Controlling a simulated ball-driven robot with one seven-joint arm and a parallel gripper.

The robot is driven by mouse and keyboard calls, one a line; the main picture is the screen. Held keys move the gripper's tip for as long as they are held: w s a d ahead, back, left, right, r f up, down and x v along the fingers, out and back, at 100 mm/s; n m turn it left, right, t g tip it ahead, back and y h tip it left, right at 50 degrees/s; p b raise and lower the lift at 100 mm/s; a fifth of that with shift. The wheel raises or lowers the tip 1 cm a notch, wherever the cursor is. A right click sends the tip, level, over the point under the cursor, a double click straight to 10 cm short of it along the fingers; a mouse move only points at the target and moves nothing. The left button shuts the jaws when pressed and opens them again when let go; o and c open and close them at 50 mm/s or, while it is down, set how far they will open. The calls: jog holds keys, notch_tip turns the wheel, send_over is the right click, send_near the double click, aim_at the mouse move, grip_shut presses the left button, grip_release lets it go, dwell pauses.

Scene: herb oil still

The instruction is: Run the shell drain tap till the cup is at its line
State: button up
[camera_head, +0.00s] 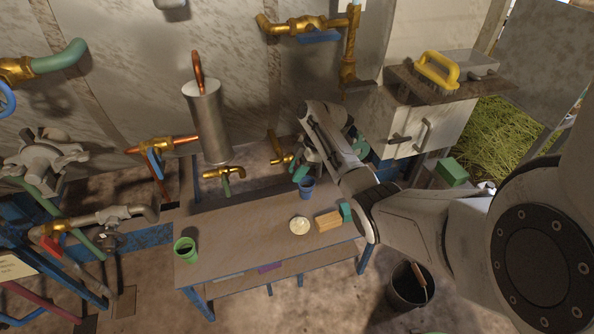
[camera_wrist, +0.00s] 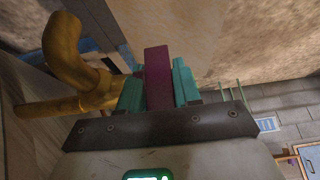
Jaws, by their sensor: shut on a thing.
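My gripper (camera_wrist: 157,85) is shut on a dark maroon tap handle (camera_wrist: 157,65) in the wrist view, with a teal finger on each side. A brass tap with a curved spout (camera_wrist: 72,55) is beside it on the left. In the head view my gripper (camera_head: 302,172) is low against the wall behind the bench, partly covered by my arm. A brass tap (camera_head: 278,148) shows just left of it. A blue cup (camera_head: 306,188) stands upright at the bench's back edge, directly below my gripper. Its line, its fill level and any flow cannot be made out.
The bench (camera_head: 245,225) also holds a green cup (camera_head: 185,249), a pale round dish (camera_head: 299,225) and a wooden block (camera_head: 328,221). Another brass tap (camera_head: 225,175) hangs under the metal cylinder (camera_head: 210,120). A bucket (camera_head: 408,287) stands on the floor to the right.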

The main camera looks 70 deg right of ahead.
dwell(0.3)
jog(key=o, duration=1)
jog(key=shift+c, duration=0.2)
